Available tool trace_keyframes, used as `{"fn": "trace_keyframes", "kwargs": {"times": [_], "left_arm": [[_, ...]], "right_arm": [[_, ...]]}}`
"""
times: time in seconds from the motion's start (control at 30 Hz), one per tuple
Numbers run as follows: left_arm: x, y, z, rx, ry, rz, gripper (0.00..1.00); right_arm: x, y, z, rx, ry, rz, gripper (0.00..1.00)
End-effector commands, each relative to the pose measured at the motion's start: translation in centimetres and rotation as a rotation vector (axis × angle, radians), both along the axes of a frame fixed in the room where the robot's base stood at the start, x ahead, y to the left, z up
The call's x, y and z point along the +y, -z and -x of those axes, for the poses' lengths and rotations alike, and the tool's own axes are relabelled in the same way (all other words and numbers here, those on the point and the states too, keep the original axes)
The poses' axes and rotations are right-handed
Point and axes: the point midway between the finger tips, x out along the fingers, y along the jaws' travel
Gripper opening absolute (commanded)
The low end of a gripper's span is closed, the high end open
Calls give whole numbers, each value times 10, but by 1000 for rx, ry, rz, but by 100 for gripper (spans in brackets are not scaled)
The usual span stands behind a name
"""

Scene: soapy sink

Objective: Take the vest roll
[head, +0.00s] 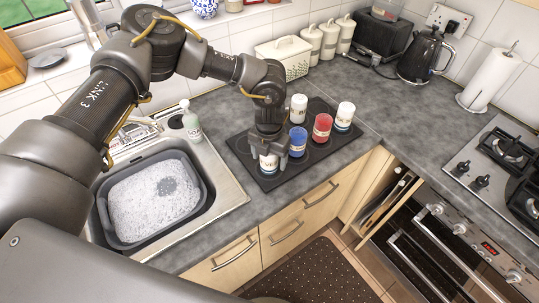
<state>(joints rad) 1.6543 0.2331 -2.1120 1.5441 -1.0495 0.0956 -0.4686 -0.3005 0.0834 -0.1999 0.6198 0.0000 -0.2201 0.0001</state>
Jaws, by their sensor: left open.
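A pale roll (268,164) with dark lettering that starts "VE" stands at the front left of a dark tray (264,182) on the worktop. It appears to be the vest roll. My left gripper (268,158) points down over it, open, with its fingers on either side of the roll. The gripper hides the roll's top, and I cannot tell if the fingers touch it. My right gripper is not in view.
On the same tray stand a blue roll (298,142), a red roll (322,127), a white roll (299,107) and a white and blue roll (345,116). A sink basin (205,205) of suds and a soap bottle (191,122) are to the left. Worktop right of the tray is clear.

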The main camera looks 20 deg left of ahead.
Motion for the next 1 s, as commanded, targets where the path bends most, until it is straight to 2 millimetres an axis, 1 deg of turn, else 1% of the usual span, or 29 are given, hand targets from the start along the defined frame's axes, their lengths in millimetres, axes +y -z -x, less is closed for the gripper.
{"fn": "trace_keyframes", "kwargs": {"times": [0.13,0.17,0.5,0.57,0.87,1.0], "left_arm": [[0,0,0,0,0,0,75],[0,0,0,0,0,0,74],[0,0,0,0,0,0,30],[0,0,0,0,0,0,22],[0,-2,0,-1,0,0,22],[0,-12,-1,-2,0,0,22]], "right_arm": [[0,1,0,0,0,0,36],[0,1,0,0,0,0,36],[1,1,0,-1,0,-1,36],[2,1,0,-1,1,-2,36],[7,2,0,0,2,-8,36],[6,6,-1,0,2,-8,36]]}}
